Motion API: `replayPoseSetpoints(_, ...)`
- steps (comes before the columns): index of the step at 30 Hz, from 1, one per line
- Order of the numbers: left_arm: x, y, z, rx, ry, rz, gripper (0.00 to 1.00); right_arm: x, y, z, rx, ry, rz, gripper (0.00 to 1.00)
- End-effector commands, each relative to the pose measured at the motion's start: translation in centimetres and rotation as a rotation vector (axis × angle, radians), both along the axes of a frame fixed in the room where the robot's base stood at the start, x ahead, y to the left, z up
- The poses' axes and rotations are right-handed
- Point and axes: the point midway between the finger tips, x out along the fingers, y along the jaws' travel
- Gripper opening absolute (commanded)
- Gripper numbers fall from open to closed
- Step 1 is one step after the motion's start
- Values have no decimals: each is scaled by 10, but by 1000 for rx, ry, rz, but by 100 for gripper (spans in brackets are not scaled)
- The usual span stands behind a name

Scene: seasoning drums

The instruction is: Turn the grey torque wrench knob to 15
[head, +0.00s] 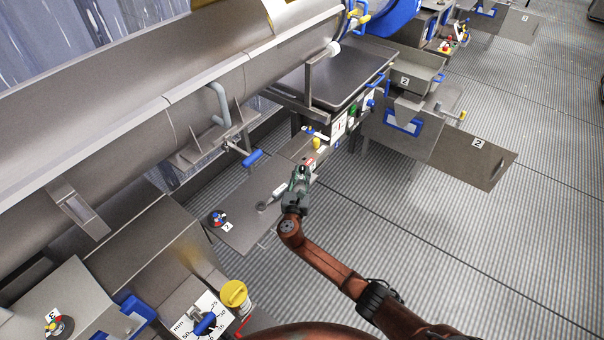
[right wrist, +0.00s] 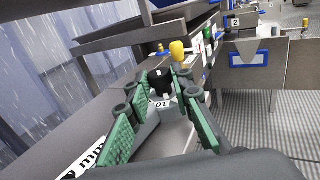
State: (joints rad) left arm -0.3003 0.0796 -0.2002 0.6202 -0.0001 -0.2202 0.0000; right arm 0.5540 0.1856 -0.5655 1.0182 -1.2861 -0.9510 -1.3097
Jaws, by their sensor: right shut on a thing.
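My right gripper (head: 301,172) reaches over the grey panel (head: 252,212) in the middle of the head view. In the right wrist view its green-padded fingers (right wrist: 163,88) are closed around a small dark knob (right wrist: 160,82). A white label with the digits 10 (right wrist: 158,104) shows just in front of the knob, between the fingers. The knob's pointer and most of its scale are hidden by the fingers. In the head view the gripper covers the knob. My left gripper is not in view.
A yellow knob (right wrist: 177,50) stands just beyond the fingers. A blue-handled lever (head: 252,158) is left of the gripper. The ribbed floor (head: 450,220) at right is clear.

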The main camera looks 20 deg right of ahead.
Motion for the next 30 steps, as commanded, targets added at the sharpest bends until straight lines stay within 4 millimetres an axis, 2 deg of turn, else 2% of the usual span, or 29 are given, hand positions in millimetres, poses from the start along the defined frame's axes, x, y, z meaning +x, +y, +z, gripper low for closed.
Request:
replayPoseSetpoints(17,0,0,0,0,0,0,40,0,0,0,0,0,-3,0)
replayPoseSetpoints(18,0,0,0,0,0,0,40,0,0,0,0,0,-3,23)
replayPoseSetpoints(25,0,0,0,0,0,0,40,0,0,0,0,0,-3,38)
replayPoseSetpoints(30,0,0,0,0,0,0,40,0,0,0,0,0,-3,38)
